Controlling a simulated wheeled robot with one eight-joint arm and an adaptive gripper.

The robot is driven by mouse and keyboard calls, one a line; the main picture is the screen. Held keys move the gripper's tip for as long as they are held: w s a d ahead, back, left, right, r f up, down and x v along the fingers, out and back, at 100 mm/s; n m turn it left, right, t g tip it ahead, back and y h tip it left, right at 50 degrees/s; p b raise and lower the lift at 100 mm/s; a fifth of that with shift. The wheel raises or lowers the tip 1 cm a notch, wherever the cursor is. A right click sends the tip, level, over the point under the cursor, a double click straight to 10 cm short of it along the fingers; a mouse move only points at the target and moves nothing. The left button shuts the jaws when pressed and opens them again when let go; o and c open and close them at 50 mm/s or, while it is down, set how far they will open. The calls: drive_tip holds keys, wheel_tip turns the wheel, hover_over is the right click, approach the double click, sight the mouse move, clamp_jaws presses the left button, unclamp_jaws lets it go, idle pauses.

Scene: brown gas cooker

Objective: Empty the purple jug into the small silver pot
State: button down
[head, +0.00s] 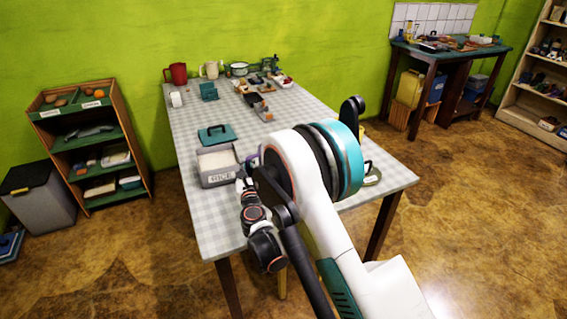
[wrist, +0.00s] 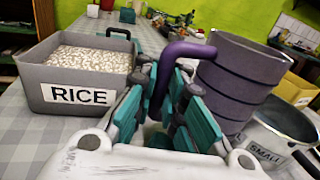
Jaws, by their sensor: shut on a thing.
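The purple jug (wrist: 232,88) fills the right middle of the wrist view, its curved handle (wrist: 186,50) towards me. My gripper (wrist: 166,88) has its green-padded fingers on both sides of the handle and is shut on it. The jug looks roughly upright; I cannot tell whether its base touches the table, and its contents are hidden. The small silver pot (wrist: 284,122), labelled SMALL, is just right of the jug, partly hidden behind it and cut by the frame edge. In the head view my arm hides most of the jug and gripper.
A grey box labelled RICE (wrist: 82,92) stands left of my gripper, also on the checked table (head: 197,215) in the head view (head: 217,178). A yellow container (wrist: 296,90) shows behind the pot. Cups and small items, including a red jug (head: 178,73), line the table's far end.

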idle(0.4)
drive_tip(key=shift+r+p, duration=1.15)
drive_tip(key=shift+r, duration=1.45)
